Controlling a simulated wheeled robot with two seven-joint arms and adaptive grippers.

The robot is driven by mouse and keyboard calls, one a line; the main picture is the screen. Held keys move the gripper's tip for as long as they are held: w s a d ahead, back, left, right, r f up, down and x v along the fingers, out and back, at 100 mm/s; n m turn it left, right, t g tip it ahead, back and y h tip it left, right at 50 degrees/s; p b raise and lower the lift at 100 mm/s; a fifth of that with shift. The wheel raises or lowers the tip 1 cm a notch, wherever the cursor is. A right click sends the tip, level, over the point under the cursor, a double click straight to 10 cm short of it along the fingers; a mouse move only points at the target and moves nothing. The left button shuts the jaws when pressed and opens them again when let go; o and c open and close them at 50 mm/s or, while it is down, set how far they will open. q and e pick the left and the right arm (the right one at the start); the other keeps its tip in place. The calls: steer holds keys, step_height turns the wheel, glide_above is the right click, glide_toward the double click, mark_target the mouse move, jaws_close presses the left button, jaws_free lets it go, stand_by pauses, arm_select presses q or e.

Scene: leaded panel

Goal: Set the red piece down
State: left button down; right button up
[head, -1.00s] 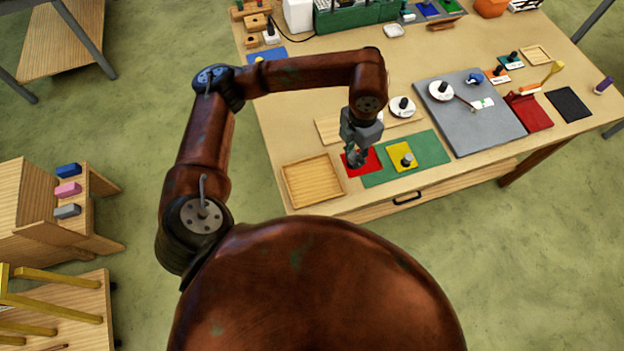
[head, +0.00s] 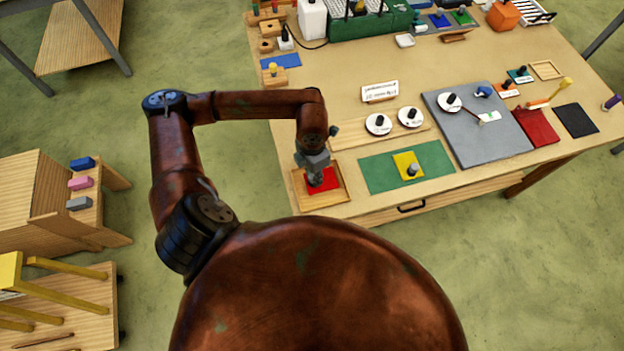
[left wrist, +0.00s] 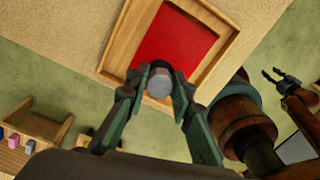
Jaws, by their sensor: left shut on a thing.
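The red piece (head: 328,183) is a flat red square with a grey-topped black knob. My left gripper (head: 315,180) is shut on this knob (left wrist: 159,82). The piece is over or in the shallow wooden tray (head: 326,204) at the table's near left corner. In the left wrist view the red plate (left wrist: 172,45) shows inside the tray's rim (left wrist: 124,38). I cannot tell whether it touches the tray floor. My right gripper (left wrist: 281,78) shows at the right of the left wrist view, fingers apart and empty; it is out of the head view.
A green mat (head: 380,175) with a yellow piece (head: 404,160) lies right of the tray. Behind it, white discs with black knobs (head: 379,124) stand on a wooden strip. A grey board (head: 470,140) is further right. The table's near edge is close to the tray.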

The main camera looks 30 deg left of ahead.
arm_select(q)
steer(key=f, duration=0.1)
steer(key=f+p, duration=0.1)
steer(key=f, duration=0.1)
steer(key=shift+s+a+f, duration=0.15)
steer(key=shift+s+a, duration=0.05)
steer(key=shift+f, duration=0.3)
steer(key=c, duration=1.7)
jaws_free()
steer(key=shift+r, duration=0.1)
steer(key=shift+w+r, duration=0.1)
steer(key=shift+r, duration=0.15)
step_height(320, 180, up, 12)
steer(key=shift+a+f+b, duration=0.15)
steer(key=shift+b, duration=0.75)
